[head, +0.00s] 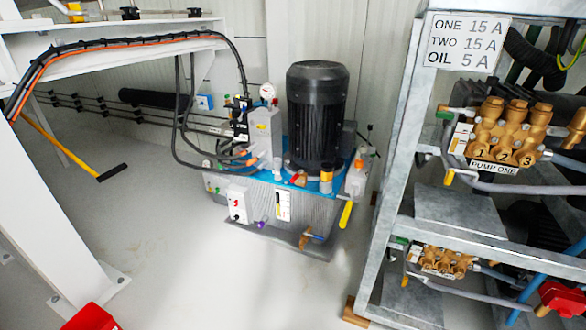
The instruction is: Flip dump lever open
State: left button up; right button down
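No label in view names a dump lever, so I cannot tell which handle it is. A yellow lever (346,214) hangs down on the right side of a grey hydraulic unit (262,207). A smaller valve with a yellow-brown handle (308,236) sits low on the unit's front. A long yellow bar with a black grip (112,172) slants down at the left. Small yellow levers show beside the upper brass pump (505,130) and the lower brass pump (440,262) on the right rack. Neither of my grippers is in view.
A black motor (316,115) stands on the unit. A galvanized rack (397,160) rises at the right, a white frame leg (50,200) at the left. A red object (92,318) lies at the bottom left. The pale floor (180,270) between is clear.

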aim_at(295, 177)
jog(key=i+j+z, duration=0.1)
jog(key=i+j, duration=0.3)
jog(key=i+j+z, duration=0.1)
jog(key=i+j, duration=0.3)
jog(key=j, duration=0.15)
jog(key=i+j+z, duration=0.15)
jog(key=i+j, duration=0.2)
jog(key=j, duration=0.15)
